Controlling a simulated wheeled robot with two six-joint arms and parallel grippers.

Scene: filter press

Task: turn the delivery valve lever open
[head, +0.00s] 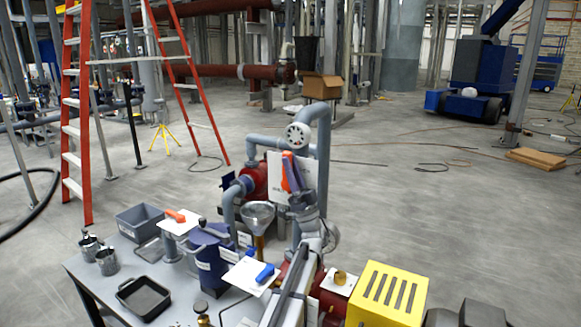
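An orange lever (292,172) with a blue part beside it stands steeply in front of a white plate (308,172) on the grey delivery piping, below a round pale gauge or flange (298,135). I take it for the delivery valve lever; its label is too small to read. My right gripper is not in view.
Another orange handle (176,216) and a blue handle (265,273) sit over white cards. A metal funnel (258,212), grey bin (139,221), black tray (144,297) and yellow slotted guard (387,296) crowd the foreground. The floor to the right is mostly open.

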